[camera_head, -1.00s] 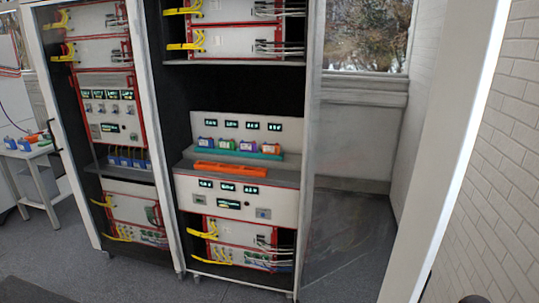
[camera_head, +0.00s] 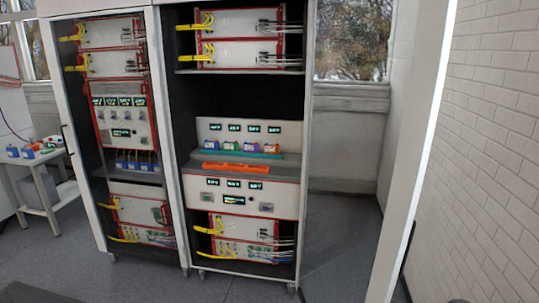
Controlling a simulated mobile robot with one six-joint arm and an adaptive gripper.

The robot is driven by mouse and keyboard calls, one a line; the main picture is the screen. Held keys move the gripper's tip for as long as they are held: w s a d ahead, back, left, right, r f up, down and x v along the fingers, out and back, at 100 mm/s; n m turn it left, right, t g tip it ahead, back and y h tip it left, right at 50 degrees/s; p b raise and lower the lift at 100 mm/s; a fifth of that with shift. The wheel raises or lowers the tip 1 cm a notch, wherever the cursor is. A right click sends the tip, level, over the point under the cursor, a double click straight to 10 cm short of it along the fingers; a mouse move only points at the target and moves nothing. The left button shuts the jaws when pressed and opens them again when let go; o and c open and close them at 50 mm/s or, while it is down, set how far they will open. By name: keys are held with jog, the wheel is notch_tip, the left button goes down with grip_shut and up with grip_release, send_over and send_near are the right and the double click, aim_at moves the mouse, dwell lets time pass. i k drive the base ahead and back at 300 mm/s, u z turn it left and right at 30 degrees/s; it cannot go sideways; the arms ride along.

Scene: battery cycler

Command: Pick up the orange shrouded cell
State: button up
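The orange shrouded cell (camera_head: 271,149) is the rightmost of several small coloured cells standing in a row on the middle shelf of the right-hand cabinet. They sit on a teal strip (camera_head: 222,153). Blue, green and purple cells stand to its left. A long orange-red tray (camera_head: 236,168) lies in front of the row, near the shelf's front edge. A panel with small displays stands behind the cells. My gripper is not in view.
A second cabinet (camera_head: 119,150) stands at the left, and a small white table (camera_head: 45,165) with coloured items is at far left. A white upright edge (camera_head: 413,165) crosses the right side before the brick wall. The floor in front of the cabinets looks clear.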

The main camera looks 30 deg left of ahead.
aim_at(268, 149)
jog(key=z, duration=0.5)
jog(key=k, duration=0.2)
jog(key=u, duration=2.45)
jog(key=i, duration=2.6)
